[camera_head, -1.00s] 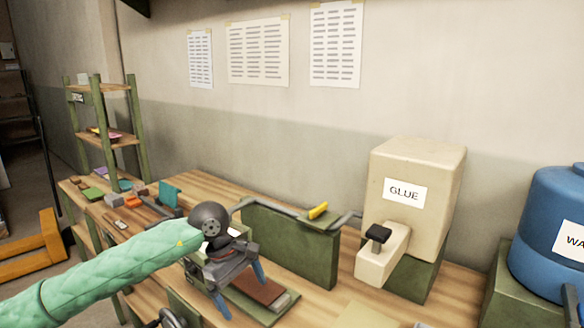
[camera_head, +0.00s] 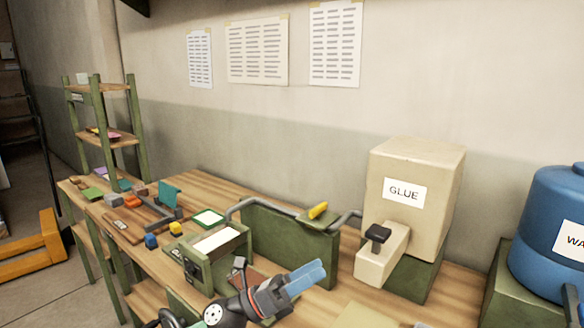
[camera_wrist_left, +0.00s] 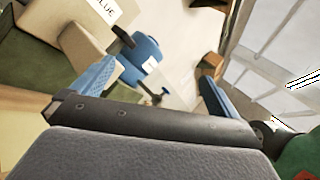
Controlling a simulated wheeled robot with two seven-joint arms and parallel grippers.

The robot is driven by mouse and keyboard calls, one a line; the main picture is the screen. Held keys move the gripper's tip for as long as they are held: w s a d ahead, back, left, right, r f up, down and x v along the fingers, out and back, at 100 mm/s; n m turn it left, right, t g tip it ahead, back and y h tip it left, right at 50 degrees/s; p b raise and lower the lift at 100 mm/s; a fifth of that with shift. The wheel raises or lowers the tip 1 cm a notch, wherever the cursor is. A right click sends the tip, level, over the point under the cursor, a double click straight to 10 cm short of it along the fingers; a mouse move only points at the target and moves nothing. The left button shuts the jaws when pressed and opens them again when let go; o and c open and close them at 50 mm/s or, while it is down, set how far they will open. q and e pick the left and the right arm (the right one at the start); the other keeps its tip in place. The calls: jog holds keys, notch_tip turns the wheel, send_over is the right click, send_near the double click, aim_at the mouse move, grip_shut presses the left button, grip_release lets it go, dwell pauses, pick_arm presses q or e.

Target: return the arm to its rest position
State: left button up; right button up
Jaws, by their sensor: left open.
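My left gripper (camera_head: 312,275) is low in the middle of the head view, in front of the workbench, with its blue fingers pointing right. In the left wrist view its two fingers (camera_wrist_left: 160,82) stand wide apart with nothing between them. In the head view the fingers overlap, so the gap hardly shows there. My left arm comes up from the bottom edge, and most of it is out of frame. My right gripper does not show clearly in either view.
The workbench (camera_head: 222,188) holds a green press-like device (camera_head: 218,262), a green block (camera_head: 285,243), a glue dispenser (camera_head: 425,185) and small coloured pieces at the left. A blue barrel (camera_head: 548,225) stands at the right. Open floor (camera_head: 60,297) lies at the left.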

pick_arm(q)
jog(key=w+a+f+n+t+y, duration=0.25)
jog(key=a+n+t+y, duration=0.35)
jog(key=n, duration=0.5)
jog(key=w+a+f+n+t+y, duration=0.2)
jog(key=a+f+n+t+y, duration=0.2)
jog(key=n+t+y, duration=0.6)
jog(key=s+a+f+n+g+y, duration=0.3)
jog(key=a+f+n, duration=0.2)
jog(key=f+n, duration=0.25)
jog(key=s+a+f+n+g+y, duration=0.25)
jog(key=a+f+n+g, duration=0.2)
jog(key=f+n, duration=0.35)
jog(key=s+a+f+n+g, duration=0.3)
jog(key=s+f+g, duration=0.2)
jog(key=s+f, duration=0.55)
jog(key=s+a+f+n+g, duration=0.25)
jog(key=s+f+g, duration=0.4)
jog(key=s, duration=0.65)
jog(key=s+d+f, duration=0.1)
jog(key=d+f, duration=0.1)
jog(key=f, duration=1.1)
jog(key=s+d+f+g, duration=0.1)
jog(key=d+f, duration=0.2)
jog(key=f, duration=1)
jog(key=shift+d, duration=0.3)
